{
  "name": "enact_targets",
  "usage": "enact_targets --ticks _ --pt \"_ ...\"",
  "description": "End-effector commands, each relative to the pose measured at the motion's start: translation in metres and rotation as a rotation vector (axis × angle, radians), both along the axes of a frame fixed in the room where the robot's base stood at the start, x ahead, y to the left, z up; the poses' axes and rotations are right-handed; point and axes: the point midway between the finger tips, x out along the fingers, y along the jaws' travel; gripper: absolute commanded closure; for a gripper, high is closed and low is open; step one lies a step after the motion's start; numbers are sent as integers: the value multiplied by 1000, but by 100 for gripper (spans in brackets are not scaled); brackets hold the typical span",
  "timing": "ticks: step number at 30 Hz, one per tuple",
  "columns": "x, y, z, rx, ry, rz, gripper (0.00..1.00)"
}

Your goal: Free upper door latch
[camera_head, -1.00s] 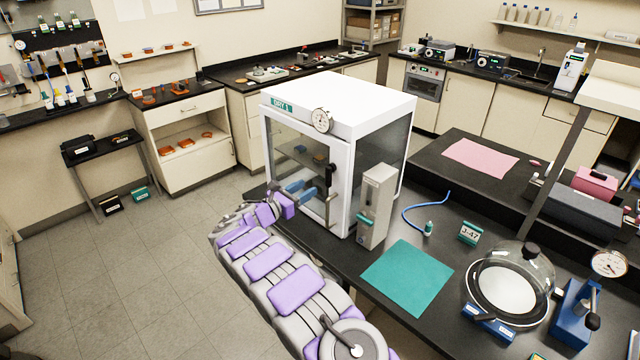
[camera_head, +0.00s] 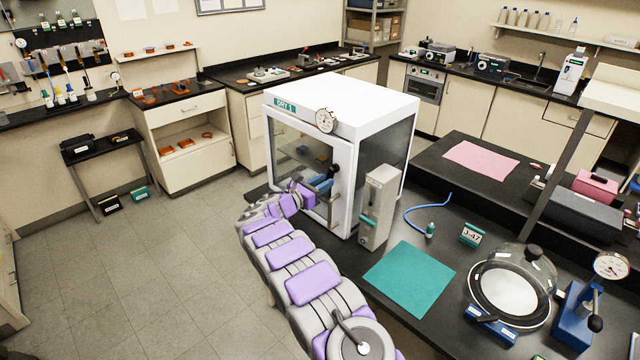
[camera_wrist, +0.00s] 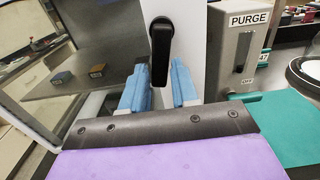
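The white cabinet (camera_head: 345,100) with a glass door (camera_head: 300,160) stands on the black bench. The upper door latch is a black handle (camera_head: 331,176) near the door's right edge, and it hangs upright in the wrist view (camera_wrist: 161,48). My gripper (camera_head: 320,184) is at the door front by this latch. In the wrist view its blue fingers (camera_wrist: 159,84) are apart, one on each side of the latch's lower end. Contact between fingers and latch cannot be told. The door looks closed.
A grey purge box (camera_head: 378,208) stands close to the right of the door; it shows in the wrist view with a PURGE label (camera_wrist: 248,19). A teal mat (camera_head: 410,278) and a blue tube (camera_head: 425,212) lie on the bench. Small blocks (camera_wrist: 80,74) sit on a shelf inside the cabinet.

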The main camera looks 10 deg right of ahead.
Motion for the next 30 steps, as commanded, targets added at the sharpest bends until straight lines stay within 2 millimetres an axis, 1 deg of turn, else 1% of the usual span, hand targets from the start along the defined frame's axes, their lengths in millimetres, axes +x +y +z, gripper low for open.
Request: enact_targets --ticks 1,6,7,20,25,30 --pt "0 -4 2 0 -2 -3 83" --pt "1 -4 2 0 -1 -5 99" --pt "0 -3 2 -1 -2 -5 100" --pt "1 2 -1 21 -34 -4 100" --pt "4 6 -2 75 -108 0 100" --pt "8 9 -2 155 -220 1 100"
